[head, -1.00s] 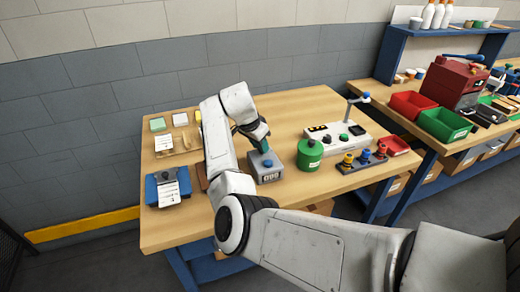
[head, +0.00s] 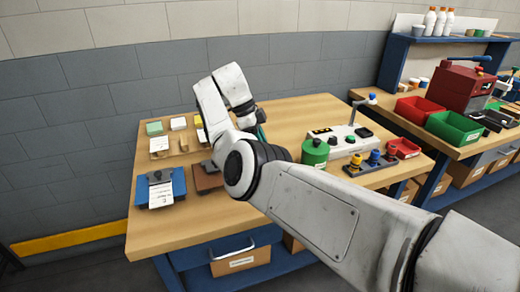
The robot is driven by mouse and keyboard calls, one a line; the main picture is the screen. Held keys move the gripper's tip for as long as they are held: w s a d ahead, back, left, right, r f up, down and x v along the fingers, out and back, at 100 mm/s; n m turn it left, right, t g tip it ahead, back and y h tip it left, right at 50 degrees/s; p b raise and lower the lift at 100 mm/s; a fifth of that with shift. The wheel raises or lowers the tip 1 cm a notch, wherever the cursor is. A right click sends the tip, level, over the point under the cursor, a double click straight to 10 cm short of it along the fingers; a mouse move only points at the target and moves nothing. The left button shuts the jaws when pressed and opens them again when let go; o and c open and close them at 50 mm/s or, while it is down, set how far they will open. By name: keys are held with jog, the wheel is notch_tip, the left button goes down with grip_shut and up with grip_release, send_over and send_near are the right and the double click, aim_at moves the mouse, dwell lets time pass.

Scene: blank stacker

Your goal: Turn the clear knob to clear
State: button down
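The grey counter box with a blue top is not visible now; my arm covers the spot where it stood. No knob that I can read as the clear knob shows. A white control box (head: 345,147) with small dark and green controls stands on the bench to the right of my arm. My gripper (head: 261,122) points down behind my forearm; only a teal-dark sliver of it shows. Its fingertips are hidden, so I cannot tell whether they are open, shut or touching anything.
A green canister (head: 314,153) stands close right of my arm.

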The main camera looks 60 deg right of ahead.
jog(key=shift+w+d+m+y+b, duration=0.15)
jog(key=shift+m+y+b, duration=0.65)
jog(key=shift+m, duration=0.9)
jog(key=shift+b, duration=0.3)
jog(key=c, duration=0.8)
grip_release()
jog(key=shift+c, duration=0.2)
jog(key=shift+r, duration=0.15)
